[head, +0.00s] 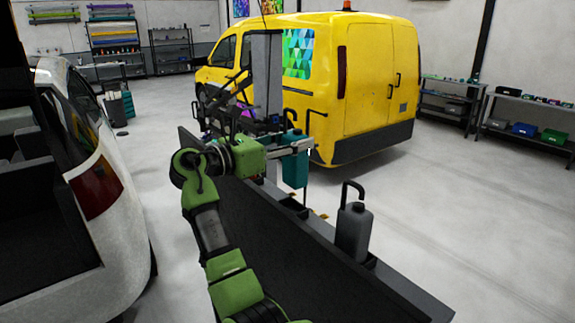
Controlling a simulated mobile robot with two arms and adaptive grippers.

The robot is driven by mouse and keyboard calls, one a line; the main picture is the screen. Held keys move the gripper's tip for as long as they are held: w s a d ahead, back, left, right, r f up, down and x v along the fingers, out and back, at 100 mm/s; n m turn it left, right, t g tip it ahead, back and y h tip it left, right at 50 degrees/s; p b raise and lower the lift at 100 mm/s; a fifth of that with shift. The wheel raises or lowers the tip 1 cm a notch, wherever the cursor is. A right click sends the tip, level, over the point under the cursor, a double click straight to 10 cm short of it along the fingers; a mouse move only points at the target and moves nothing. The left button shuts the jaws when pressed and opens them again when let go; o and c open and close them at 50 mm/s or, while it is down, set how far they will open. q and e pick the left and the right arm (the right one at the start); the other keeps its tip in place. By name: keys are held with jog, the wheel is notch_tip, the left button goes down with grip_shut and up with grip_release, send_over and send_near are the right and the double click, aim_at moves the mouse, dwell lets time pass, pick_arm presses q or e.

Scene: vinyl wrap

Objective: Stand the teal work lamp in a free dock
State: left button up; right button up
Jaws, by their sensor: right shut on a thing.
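The teal work lamp (294,172) is upright, with a dark hooked handle rising at its top. My right gripper (303,146) is shut on it, coming from the left with its green wrist. The lamp hangs over the long dark bench (270,222). An open dark dock (292,207) shows just below the lamp; I cannot tell how far apart they are. A grey lamp-like unit with a hooked handle (354,232) stands in another dock nearer the front. My left gripper is not in view.
Dark equipment and a grey post (266,75) crowd the bench's far end, partly behind my wrist. A yellow van (365,75) stands behind, and a white car (110,190) at the left. The floor right of the bench is clear.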

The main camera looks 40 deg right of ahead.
aim_at(290, 157)
jog(key=a+f, duration=0.1)
jog(key=a+f+p, duration=0.1)
jog(key=f, duration=0.1)
jog(key=shift+s+a+f, duration=0.1)
jog(key=shift+s+a, duration=0.3)
jog(key=f, duration=0.1)
jog(key=f+p, duration=0.2)
jog(key=shift+s+a, duration=0.1)
jog(key=shift+a, duration=0.15)
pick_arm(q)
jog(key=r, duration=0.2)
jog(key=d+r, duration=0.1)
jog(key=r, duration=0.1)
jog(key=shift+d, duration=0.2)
pick_arm(e)
jog(key=shift+d+f, duration=0.1)
jog(key=shift+f, duration=0.4)
jog(key=o, duration=1.5)
